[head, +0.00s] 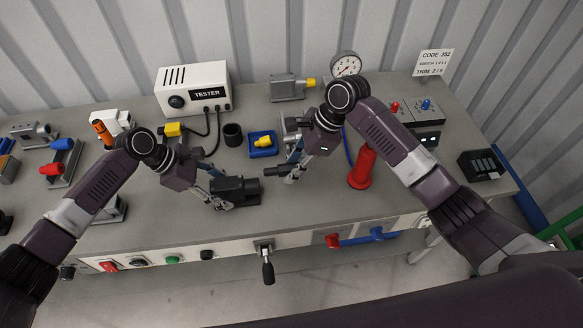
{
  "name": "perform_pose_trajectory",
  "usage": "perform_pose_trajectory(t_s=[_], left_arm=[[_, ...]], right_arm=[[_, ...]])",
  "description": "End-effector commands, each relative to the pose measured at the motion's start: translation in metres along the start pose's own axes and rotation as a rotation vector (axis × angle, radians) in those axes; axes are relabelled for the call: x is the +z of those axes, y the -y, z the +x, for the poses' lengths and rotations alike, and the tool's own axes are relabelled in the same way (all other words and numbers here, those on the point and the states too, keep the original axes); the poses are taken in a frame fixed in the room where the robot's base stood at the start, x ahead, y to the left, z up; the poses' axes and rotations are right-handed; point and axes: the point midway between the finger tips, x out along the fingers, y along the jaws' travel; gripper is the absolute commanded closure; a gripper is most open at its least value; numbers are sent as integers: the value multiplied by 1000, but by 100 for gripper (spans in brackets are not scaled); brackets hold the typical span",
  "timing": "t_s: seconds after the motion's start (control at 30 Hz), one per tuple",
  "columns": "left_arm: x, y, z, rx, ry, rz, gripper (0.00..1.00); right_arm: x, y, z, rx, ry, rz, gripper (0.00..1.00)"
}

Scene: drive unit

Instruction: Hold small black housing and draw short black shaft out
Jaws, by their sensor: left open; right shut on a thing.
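The small black housing (238,189) lies on the grey bench top, left of the middle, with a round part at its right end. My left gripper (218,203) is at the housing's left end with its fingers open. Whether the fingers touch the housing is hard to tell. My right gripper (291,177) is to the right of the housing and apart from it, low over the bench. It is shut on a small dark piece, which looks like the short black shaft (278,171). The fingers hide part of this piece.
A blue tray (263,152) with a yellow part and a black cup (233,135) stand behind the housing. A red bottle-shaped thing (362,168) stands right of my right gripper. The white tester (193,87) with cables is at the back. A vise handle (267,266) hangs at the front edge.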

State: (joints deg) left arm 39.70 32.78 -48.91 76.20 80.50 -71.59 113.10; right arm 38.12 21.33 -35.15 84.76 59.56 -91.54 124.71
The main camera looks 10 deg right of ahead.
Motion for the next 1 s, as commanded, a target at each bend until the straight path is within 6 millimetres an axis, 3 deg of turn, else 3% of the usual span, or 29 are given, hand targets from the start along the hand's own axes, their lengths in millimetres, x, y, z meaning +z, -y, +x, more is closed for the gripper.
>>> perform_pose_trajectory(t_s=[0.17,0.6,0.87,1.0], left_arm=[[0,-1,-15,3,0,1,48],[0,-1,-102,2,-1,0,48],[0,-1,-125,0,-1,0,48],[0,-1,-146,2,-1,0,48]], right_arm=[[0,0,0,0,1,0,100],[0,0,0,0,1,0,100],[0,0,0,0,1,0,100],[0,0,0,0,1,0,100]])
